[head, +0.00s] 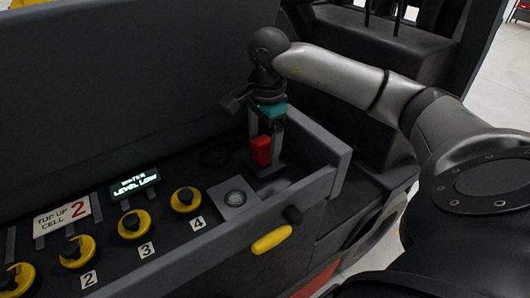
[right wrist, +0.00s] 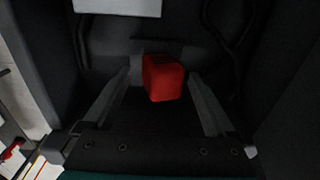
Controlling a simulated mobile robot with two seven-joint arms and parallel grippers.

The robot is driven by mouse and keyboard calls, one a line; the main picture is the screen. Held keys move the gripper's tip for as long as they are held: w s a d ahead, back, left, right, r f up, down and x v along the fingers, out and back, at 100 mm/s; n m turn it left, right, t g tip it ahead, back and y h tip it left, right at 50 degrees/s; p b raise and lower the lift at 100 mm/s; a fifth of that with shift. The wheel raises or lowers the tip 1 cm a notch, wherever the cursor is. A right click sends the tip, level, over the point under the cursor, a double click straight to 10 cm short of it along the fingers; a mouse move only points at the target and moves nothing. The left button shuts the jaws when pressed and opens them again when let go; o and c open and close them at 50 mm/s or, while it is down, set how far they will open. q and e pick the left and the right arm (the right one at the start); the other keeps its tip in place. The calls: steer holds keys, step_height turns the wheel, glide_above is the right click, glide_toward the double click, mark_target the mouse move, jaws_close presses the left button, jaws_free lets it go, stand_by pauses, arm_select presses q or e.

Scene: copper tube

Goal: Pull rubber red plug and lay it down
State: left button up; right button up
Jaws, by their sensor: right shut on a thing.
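The red rubber plug (head: 261,151) is a small red block at the right end of the battery compartment, in the head view. In the right wrist view the red plug (right wrist: 163,79) sits between the fingertips. My right gripper (head: 266,147) points down from above, shut on the plug. What lies directly under the plug is hard to make out in the dark, so I cannot tell whether it touches anything below. My left gripper is not in view.
Yellow-ringed black caps, such as the one by label 4 (head: 185,199), line the tray. Nearby are a lit display (head: 134,184), a sign reading "TOP UP CELL 2" (head: 62,215) and a grey square plate (head: 234,198). A grey wall (head: 250,215) with a yellow handle (head: 272,239) borders the front.

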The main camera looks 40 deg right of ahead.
mark_target(267, 156)
steer(key=shift+o, duration=0.2)
steer(key=f, duration=0.1)
steer(key=s+f, duration=0.1)
steer(key=f+g, duration=0.1)
steer(key=shift+s+a, duration=0.25)
steer(key=shift+s, duration=0.15)
steer(key=c, duration=0.3)
steer(key=shift+w+d+f, duration=0.1)
steer(key=shift+w, duration=0.2)
steer(key=c, duration=0.3)
steer(key=shift+s, duration=0.1)
jaws_close()
steer(key=shift+r, duration=0.25)
steer(key=shift+w+d+r+p, duration=0.1)
steer(key=shift+w+r+p, duration=0.1)
steer(key=shift+r+p, duration=0.65)
steer(key=shift+s+r+p, duration=0.15)
steer(key=shift+r+p, duration=0.35)
steer(key=shift+r, duration=0.3)
steer(key=shift+w+d+r+p, duration=0.1)
steer(key=shift+w+r+p, duration=0.1)
steer(key=shift+r+p, duration=1.05)
